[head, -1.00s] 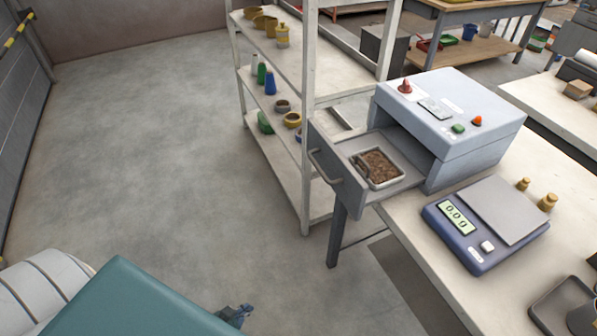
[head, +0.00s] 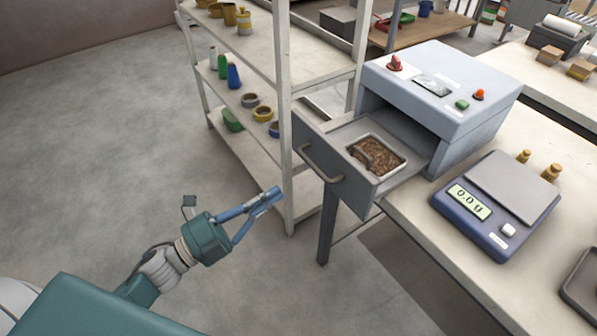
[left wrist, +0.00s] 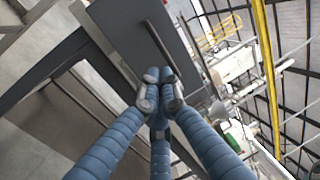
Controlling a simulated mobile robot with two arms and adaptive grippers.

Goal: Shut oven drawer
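The oven (head: 440,95) is a light blue-grey box on the bench. Its drawer (head: 310,150) is pulled out toward the left and holds a metal tray (head: 403,163) of brown pellets. A bar handle (head: 322,167) crosses the drawer front. My left gripper (head: 277,192) is in front of the drawer, lower and to the left of the handle, apart from it, with its blue fingers together and nothing visible between them. In the left wrist view the fingertips (left wrist: 160,80) meet, with the dark drawer front (left wrist: 132,35) and handle (left wrist: 160,44) beyond. My right gripper is out of view.
A shelf rack (head: 285,120) with bottles and tape rolls stands close behind the drawer. A blue scale (head: 480,222) reading 0.0 g and small brass weights (head: 550,172) are on the bench (head: 440,250). The floor at left is clear.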

